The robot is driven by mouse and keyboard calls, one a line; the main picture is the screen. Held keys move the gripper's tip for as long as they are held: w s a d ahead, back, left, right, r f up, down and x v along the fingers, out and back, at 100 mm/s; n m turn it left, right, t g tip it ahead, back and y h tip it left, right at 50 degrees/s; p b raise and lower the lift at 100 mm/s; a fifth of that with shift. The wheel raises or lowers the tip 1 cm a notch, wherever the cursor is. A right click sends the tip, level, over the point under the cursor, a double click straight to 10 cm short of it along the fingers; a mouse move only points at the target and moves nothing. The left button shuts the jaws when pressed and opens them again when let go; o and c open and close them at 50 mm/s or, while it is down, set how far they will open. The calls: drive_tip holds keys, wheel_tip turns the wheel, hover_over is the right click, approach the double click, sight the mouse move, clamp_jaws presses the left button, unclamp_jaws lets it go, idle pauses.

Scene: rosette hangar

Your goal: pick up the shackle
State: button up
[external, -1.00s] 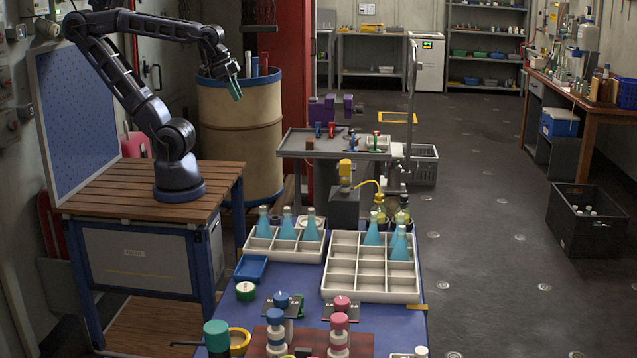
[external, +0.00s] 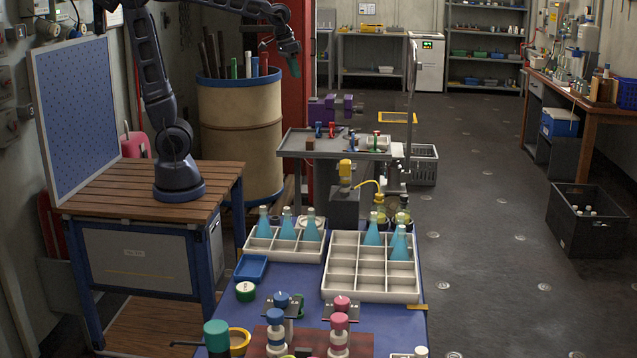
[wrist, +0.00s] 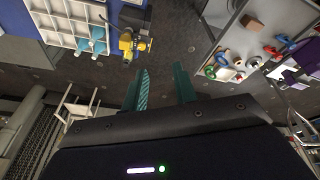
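Several small coloured pieces that look like shackles lie on a grey cart top. In the external view a blue one (external: 318,130) and a red one (external: 332,130) are at its back left; a red and green one (external: 376,141) is farther right. In the wrist view the red (wrist: 271,52) and blue (wrist: 285,40) pieces show at the upper right. Which one is meant, I cannot tell. My gripper (external: 293,66) hangs in the air behind and left of the cart, above it. Its teal fingers (wrist: 162,88) are apart, with nothing between them.
The grey cart (external: 295,148) also carries a brown block (external: 310,144). A yellow-topped device (external: 345,170) stands in front of it. White compartment trays (external: 340,282) with blue flasks are on the blue table. A tan drum (external: 240,130) holding rods is at the left.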

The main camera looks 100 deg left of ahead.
drive_tip(key=w+a+f+n, duration=0.1)
drive_tip(key=w+a+n, duration=0.1)
drive_tip(key=w+a, duration=0.35)
drive_tip(key=w+a+f+n, duration=0.1)
drive_tip(key=w+a, duration=0.1)
drive_tip(key=a, duration=0.7)
drive_tip(key=n+g, duration=0.3)
drive_tip(key=n, duration=0.6)
hover_over(318, 128)
wheel_tip(318, 128, down, 27)
drive_tip(key=shift+h, duration=0.4)
drive_tip(key=f, duration=0.5)
drive_tip(key=shift+w+f, duration=0.1)
drive_tip(key=shift+w, duration=0.2)
drive_tip(key=shift+s+f, duration=0.2)
drive_tip(key=shift+f, duration=1.15)
drive_tip(key=shift+s+f, duration=0.15)
drive_tip(key=shift+f, duration=1.2)
clamp_jaws()
